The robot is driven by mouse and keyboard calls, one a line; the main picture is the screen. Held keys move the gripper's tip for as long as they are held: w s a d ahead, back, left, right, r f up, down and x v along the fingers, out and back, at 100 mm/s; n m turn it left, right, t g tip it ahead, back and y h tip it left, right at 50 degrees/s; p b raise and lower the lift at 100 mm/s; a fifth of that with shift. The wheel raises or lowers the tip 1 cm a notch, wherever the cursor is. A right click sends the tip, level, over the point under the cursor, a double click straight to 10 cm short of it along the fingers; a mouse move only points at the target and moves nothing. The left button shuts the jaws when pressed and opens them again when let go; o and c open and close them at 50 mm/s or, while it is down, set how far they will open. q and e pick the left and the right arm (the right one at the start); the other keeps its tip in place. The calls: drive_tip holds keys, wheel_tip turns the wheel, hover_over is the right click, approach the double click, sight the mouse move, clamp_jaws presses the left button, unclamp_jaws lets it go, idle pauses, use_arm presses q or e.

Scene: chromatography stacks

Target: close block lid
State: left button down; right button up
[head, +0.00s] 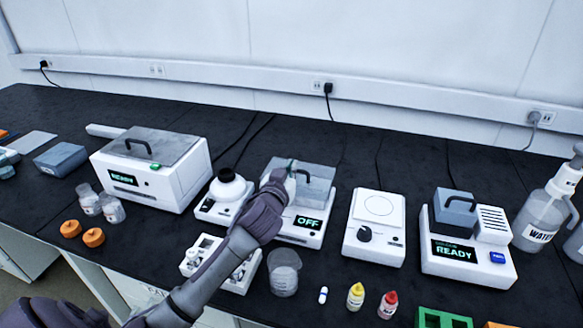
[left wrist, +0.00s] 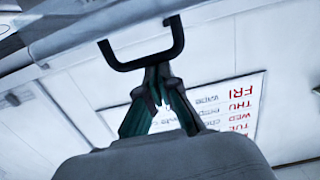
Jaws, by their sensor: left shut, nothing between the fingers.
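The block lid (head: 318,186) is a grey, partly see-through panel with a black handle, on the white device (head: 290,229) whose display reads OFF. How far it stands open I cannot tell. My left gripper (head: 286,180) is at the lid's left side, hiding part of the device. In the left wrist view the black handle (left wrist: 146,62) hangs from a grey panel. The shut fingers of my left gripper (left wrist: 156,76) are close to its bar, holding nothing; whether they touch it is unclear. My right gripper is not in view.
A lidded white box (head: 150,172) and a round-topped device (head: 226,190) stand to the left. A white plate device (head: 376,230) and a READY block device (head: 466,240) stand to the right. A white vial rack (head: 240,272) and a clear beaker (head: 284,272) are in front.

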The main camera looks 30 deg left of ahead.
use_arm(q)
drive_tip(key=shift+s+d+f, duration=0.1)
drive_tip(key=shift+s+f, duration=0.05)
drive_tip(key=shift+f, duration=0.3)
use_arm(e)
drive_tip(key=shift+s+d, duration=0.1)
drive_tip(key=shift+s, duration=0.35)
use_arm(q)
drive_tip(key=shift+f, duration=0.1)
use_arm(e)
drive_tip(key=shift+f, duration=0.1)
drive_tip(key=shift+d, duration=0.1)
use_arm(q)
drive_tip(key=r+p, duration=0.3)
drive_tip(key=w+r+p, duration=0.1)
drive_tip(key=r, duration=0.1)
drive_tip(key=shift+a+r, duration=0.15)
drive_tip(key=shift+a, duration=0.05)
drive_tip(key=s+d+f+b, duration=0.1)
drive_tip(key=s+d+b, duration=0.1)
drive_tip(key=s, duration=0.7)
drive_tip(key=shift+s+d+f, duration=0.2)
drive_tip(key=shift+s+f, duration=0.2)
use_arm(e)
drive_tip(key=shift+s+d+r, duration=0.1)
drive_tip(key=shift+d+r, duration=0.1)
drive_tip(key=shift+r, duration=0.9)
